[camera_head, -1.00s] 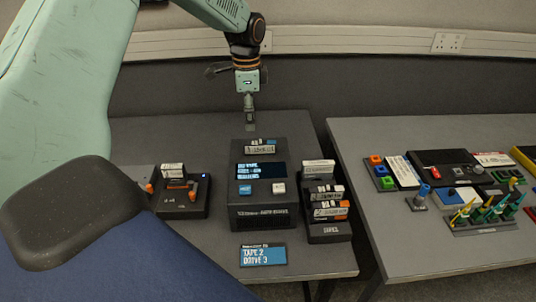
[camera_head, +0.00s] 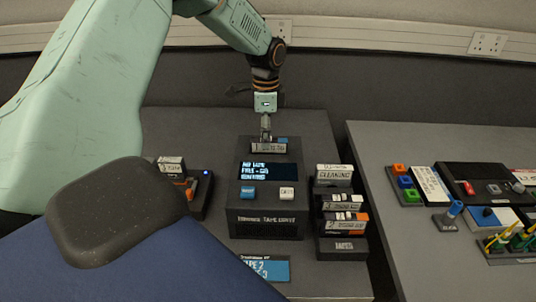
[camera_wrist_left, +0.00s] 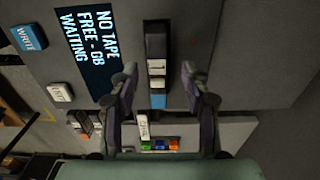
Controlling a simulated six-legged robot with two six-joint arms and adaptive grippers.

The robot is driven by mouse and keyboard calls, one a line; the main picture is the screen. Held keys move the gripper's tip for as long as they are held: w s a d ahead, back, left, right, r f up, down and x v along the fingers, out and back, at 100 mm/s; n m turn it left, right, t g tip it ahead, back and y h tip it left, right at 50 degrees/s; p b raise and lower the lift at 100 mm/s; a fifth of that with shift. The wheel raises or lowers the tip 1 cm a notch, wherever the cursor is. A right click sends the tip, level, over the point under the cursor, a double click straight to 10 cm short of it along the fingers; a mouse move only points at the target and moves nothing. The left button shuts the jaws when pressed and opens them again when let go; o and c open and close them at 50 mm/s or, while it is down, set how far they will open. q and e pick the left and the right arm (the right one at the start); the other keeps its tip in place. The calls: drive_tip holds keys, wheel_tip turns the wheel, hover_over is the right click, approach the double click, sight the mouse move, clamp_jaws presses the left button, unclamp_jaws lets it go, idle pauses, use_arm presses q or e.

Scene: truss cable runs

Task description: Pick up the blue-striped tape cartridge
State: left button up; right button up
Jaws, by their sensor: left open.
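The blue-striped tape cartridge (camera_head: 267,149) sits at the top back of the dark tape drive (camera_head: 265,216), with a white label facing me. In the left wrist view it is a narrow dark bar with pale parts and a blue end (camera_wrist_left: 158,101). My left gripper (camera_head: 266,133) points down at the cartridge from above and behind. In the left wrist view its two fingers (camera_wrist_left: 158,78) are open, one on each side of the cartridge, with a gap on both sides. The drive's screen (camera_wrist_left: 86,45) reads "NO TAPE". My right gripper is not in view.
A rack (camera_head: 341,248) with several cartridges stands right of the drive, one with orange. A small device (camera_head: 200,192) is at left, partly behind my arm. A blue card (camera_head: 272,268) lies in front. A second table with modules is at right, across a gap.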

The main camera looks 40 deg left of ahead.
sight(279, 146)
use_arm(q)
drive_tip(key=shift+w+d+f, duration=0.1)
drive_tip(key=shift+d+f, duration=0.1)
drive_tip(key=shift+f, duration=1)
drive_tip(key=shift+w+d, duration=0.1)
drive_tip(key=shift+d, duration=0.4)
drive_tip(key=shift+a, duration=0.25)
drive_tip(key=shift+c, duration=0.2)
drive_tip(key=shift+a+f, duration=0.2)
drive_tip(key=shift+a, duration=0.1)
drive_tip(key=shift+c, duration=1.4)
drive_tip(key=shift+d+r, duration=0.15)
drive_tip(key=shift+d, duration=0.25)
drive_tip(key=c, duration=0.4)
drive_tip(key=shift+c, duration=1.1)
drive_tip(key=shift+a, duration=0.25)
clamp_jaws()
drive_tip(key=shift+d, duration=0.1)
